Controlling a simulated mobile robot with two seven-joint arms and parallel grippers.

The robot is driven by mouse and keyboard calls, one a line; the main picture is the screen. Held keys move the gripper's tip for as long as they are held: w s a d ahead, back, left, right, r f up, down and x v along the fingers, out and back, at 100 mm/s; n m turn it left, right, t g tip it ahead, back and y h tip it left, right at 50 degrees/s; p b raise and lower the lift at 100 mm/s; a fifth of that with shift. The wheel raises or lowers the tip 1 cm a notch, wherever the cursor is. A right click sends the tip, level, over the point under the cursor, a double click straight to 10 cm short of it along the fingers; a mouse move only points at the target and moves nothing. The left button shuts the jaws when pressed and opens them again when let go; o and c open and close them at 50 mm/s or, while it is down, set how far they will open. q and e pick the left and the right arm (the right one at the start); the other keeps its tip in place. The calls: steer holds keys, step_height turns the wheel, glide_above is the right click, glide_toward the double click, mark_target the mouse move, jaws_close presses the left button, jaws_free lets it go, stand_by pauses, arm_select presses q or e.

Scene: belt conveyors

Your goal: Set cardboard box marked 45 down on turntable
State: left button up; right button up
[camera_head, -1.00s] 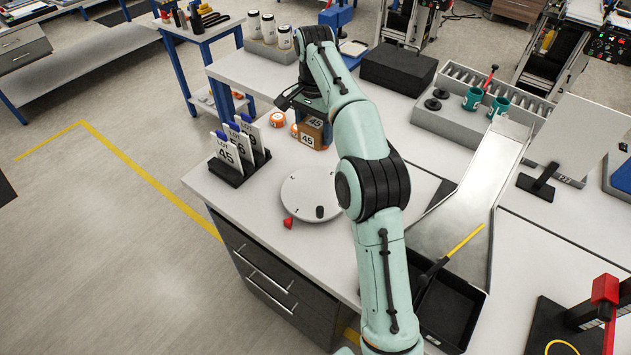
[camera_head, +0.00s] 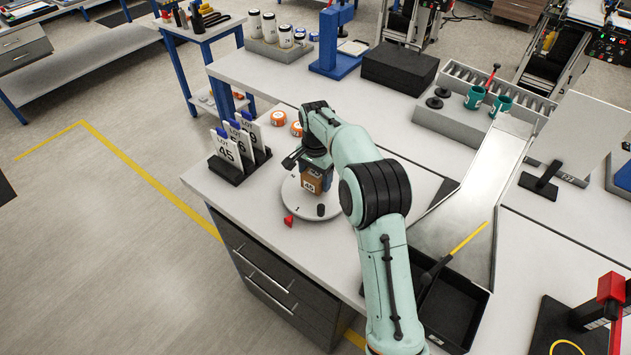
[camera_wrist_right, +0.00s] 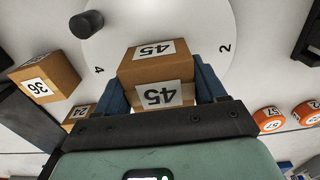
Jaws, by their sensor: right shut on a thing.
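The cardboard box marked 45 (camera_head: 312,182) is brown with white number labels. It is between the fingers of my right gripper (camera_head: 316,168), which is shut on it. The box is upright over the round white turntable (camera_head: 294,206); I cannot tell if its bottom touches the disc. In the right wrist view the box (camera_wrist_right: 152,68) sits between the two blue fingers of the gripper (camera_wrist_right: 162,88), with the turntable (camera_wrist_right: 195,25) and its numbers 2 and 4 behind. My left gripper is not in view.
A dark knob (camera_head: 320,210) stands on the turntable and a red piece (camera_head: 288,220) lies by its front edge. Lot cards (camera_head: 228,158) stand at left. Orange rolls (camera_head: 278,118) lie behind. The wrist view shows a box marked 36 (camera_wrist_right: 45,80) nearby.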

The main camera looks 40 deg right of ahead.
steer(key=shift+s+f, duration=0.15)
steer(key=shift+f, duration=0.6)
steer(key=shift+f, duration=0.15)
steer(key=o, duration=1.1)
